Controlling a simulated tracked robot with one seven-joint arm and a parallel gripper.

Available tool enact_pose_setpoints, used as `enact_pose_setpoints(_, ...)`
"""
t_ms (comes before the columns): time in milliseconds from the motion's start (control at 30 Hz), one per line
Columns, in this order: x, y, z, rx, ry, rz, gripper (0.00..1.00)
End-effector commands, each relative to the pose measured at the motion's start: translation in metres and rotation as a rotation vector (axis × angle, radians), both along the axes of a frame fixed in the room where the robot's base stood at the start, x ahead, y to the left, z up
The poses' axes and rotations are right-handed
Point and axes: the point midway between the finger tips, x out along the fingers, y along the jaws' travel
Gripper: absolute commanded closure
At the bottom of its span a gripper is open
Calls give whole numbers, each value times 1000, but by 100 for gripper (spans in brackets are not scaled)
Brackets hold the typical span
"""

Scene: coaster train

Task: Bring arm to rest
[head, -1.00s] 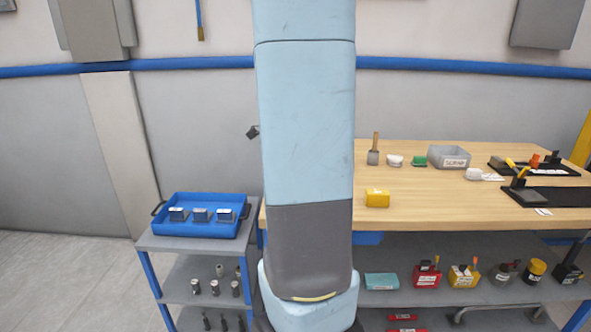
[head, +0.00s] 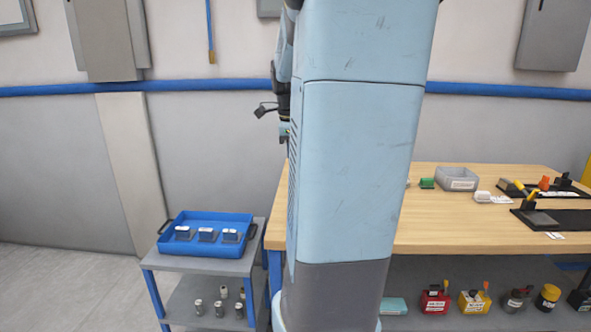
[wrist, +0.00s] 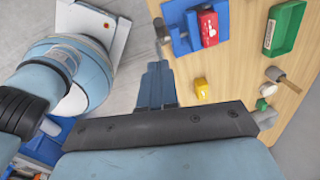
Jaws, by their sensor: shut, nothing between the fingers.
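My gripper (wrist: 157,72) shows in the wrist view with its blue fingers together and nothing between them. It points over the grey floor beside the wooden table's edge, apart from any object. In the head view my pale blue arm stands tall across the middle. Dark parts of my wrist end show at its left side, high above the table's left end; the fingers are not clear there.
A blue tray (head: 180,250) with three blocks stands on a grey cart left of the wooden table (head: 440,232). A grey bin (head: 458,179) is on the table. The wrist view shows a yellow block (wrist: 201,88) and a green bin (wrist: 284,28). My arm hides the table's left part.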

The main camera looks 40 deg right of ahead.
Motion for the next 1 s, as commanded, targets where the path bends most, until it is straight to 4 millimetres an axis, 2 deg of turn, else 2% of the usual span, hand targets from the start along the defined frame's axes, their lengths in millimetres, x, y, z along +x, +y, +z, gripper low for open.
enact_pose_setpoints(733, 0, 3, 5, 0, -1, 15, 100)
enact_pose_setpoints(867, -2, 20, 9, -6, -15, 134, 100)
enact_pose_setpoints(1000, -7, 58, 15, -30, -37, 419, 100)
